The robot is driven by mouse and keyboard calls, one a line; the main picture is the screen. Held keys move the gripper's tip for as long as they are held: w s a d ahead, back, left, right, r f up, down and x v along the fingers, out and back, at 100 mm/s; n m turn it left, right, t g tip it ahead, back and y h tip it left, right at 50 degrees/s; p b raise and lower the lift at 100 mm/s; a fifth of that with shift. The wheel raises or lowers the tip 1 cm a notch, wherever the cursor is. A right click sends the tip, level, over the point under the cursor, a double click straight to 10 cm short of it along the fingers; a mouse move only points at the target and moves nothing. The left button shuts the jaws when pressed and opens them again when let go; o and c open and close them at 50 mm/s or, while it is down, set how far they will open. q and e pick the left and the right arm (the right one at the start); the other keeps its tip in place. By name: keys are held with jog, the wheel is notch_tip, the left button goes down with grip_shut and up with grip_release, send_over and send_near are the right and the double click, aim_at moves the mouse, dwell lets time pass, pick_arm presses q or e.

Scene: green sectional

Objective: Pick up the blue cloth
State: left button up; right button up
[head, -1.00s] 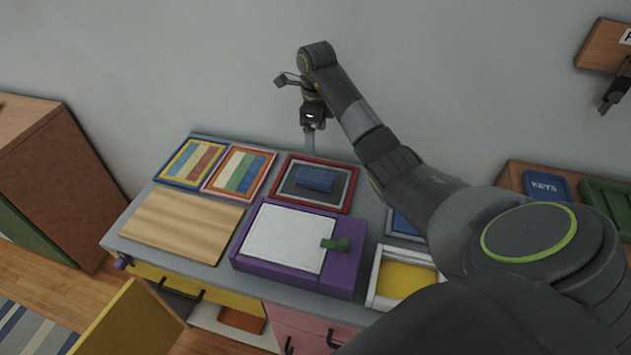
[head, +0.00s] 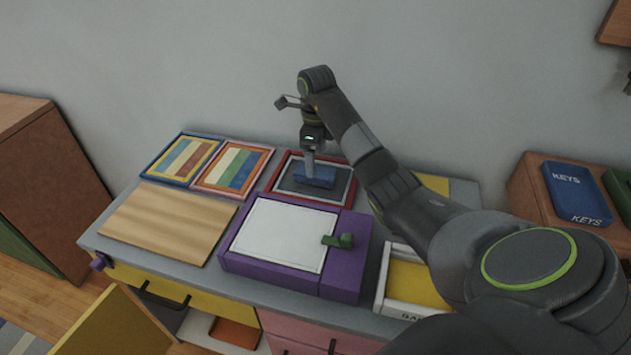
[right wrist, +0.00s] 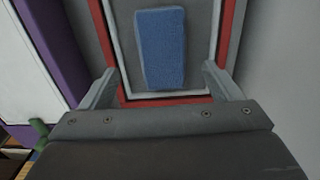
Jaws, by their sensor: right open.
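The blue cloth (head: 314,176) is a folded block lying on the dark panel of a red-framed tray (head: 340,199) at the back of the grey counter. In the right wrist view the cloth (right wrist: 161,48) lies ahead of and between my open fingers. My right gripper (head: 309,177) points down just over the cloth in the head view; it also shows in the right wrist view (right wrist: 157,82), open and empty. Whether the fingertips touch the cloth cannot be told. My left gripper is not in view.
A purple box (head: 342,275) with a white top and green latch stands in front of the tray. Two striped frames (head: 232,168) and a wooden board (head: 167,222) lie to the left. A white bin (head: 408,281) with yellow inside sits at the front right. The wall is close behind.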

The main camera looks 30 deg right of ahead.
aim_at(316, 171)
jog(key=shift+f+b, duration=0.65)
jog(key=shift+f, duration=0.05)
jog(key=shift+w+f, duration=0.1)
jog(key=shift+f, duration=0.25)
jog(key=shift+w+f, duration=0.1)
jog(key=shift+f, duration=1.4)
jog(key=shift+c, duration=0.3)
jog(key=c, duration=1)
